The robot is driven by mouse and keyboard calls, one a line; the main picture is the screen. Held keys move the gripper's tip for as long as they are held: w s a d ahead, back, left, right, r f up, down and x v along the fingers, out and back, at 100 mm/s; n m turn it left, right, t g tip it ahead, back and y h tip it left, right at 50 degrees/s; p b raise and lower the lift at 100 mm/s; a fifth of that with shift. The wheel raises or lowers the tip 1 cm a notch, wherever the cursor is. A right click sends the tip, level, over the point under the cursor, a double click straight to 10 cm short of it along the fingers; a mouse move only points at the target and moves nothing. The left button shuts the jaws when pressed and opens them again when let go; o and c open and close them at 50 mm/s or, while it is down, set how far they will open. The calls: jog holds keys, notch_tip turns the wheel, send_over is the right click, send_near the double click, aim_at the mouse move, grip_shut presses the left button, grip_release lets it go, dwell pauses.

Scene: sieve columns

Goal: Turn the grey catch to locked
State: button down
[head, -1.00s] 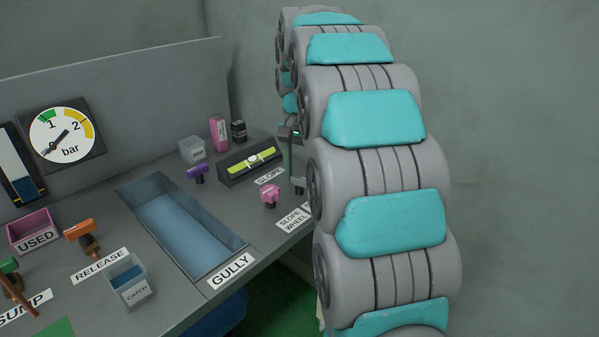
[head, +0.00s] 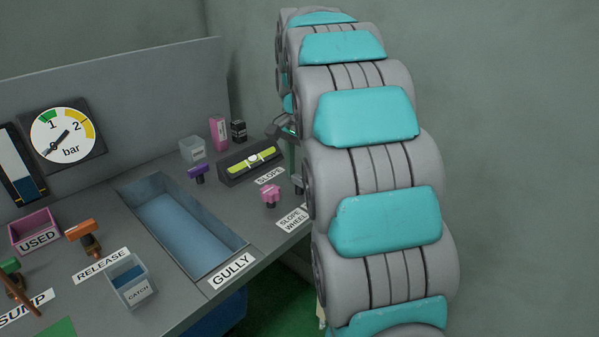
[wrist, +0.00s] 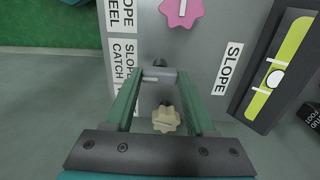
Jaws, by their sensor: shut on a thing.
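In the wrist view the grey catch (wrist: 159,73) is a short grey bar with a dark end, beside the SLOPE CATCH label (wrist: 126,62). My gripper (wrist: 161,77) is shut on it, one green finger at each side of the bar. The bar lies roughly across the picture between the fingertips. Any locked mark is not readable. In the head view my arm hides most of the gripper and the catch; a green finger (head: 291,153) shows at the arm's left edge.
A pink slope wheel (wrist: 181,10) is close beyond the catch. A beige knob (wrist: 166,120) shows between my fingers, nearer the palm. The slope level (head: 251,162) with its yellow-green vial stands close by. The gully basin (head: 185,225) is further left.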

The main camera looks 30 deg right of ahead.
aim_at(299, 177)
jog(key=shift+c, duration=1.2)
grip_release()
jog(key=shift+r, duration=0.1)
jog(key=shift+r, duration=3.85)
jog(key=shift+a, duration=0.1)
jog(key=s+a+f+n, duration=0.4)
jog(key=s+a+f, duration=0.1)
jog(key=s, duration=0.6)
jog(key=s+a+f+n+g, duration=0.1)
jog(key=s+a+f+n, duration=0.4)
jog(key=s, duration=0.6)
jog(key=s+a+f+n, duration=0.5)
jog(key=s+f, duration=0.2)
jog(key=s, duration=0.4)
jog(key=shift+f+g, duration=0.4)
